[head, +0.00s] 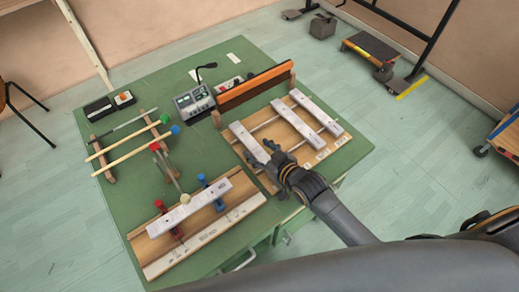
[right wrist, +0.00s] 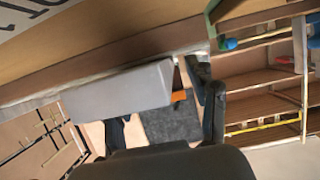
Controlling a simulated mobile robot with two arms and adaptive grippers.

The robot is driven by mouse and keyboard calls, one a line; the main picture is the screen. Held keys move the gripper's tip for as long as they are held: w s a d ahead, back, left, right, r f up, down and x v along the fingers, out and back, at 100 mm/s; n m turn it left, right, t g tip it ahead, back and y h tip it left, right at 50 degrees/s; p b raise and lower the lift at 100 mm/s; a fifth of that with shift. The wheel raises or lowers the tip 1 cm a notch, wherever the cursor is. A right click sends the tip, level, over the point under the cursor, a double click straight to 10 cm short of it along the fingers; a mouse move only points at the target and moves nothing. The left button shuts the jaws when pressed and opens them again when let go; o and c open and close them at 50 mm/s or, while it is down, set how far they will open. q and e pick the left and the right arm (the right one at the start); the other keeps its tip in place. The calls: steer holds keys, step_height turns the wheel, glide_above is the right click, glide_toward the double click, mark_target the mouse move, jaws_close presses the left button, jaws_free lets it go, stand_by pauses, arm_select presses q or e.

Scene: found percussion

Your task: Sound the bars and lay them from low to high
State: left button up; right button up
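Three pale metal bars lie on the wooden board at the right of the table in the head view: a left bar (head: 247,141), a middle bar (head: 291,122) and a right bar (head: 317,112). Another bar (head: 188,208) sits on the wooden stand (head: 205,237) at the front left, between red and blue posts. My right gripper (head: 266,154) is at the near end of the left bar. Its fingers (right wrist: 163,115) are apart in the right wrist view, where a grey bar (right wrist: 120,91) shows close by. I see no bar clamped. My left gripper is out of view.
Mallets (head: 128,141) lie on a rack at the left, and a red-ended stick (head: 168,170) slants toward the stand bar. A grey device (head: 194,101) and a wooden rail (head: 254,86) stand behind. Green table (head: 150,190) is clear beside the stand.

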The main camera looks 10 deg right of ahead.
steer(key=shift+s, duration=0.1)
steer(key=v, duration=1.2)
steer(key=shift+d, duration=0.1)
stand_by(0.8)
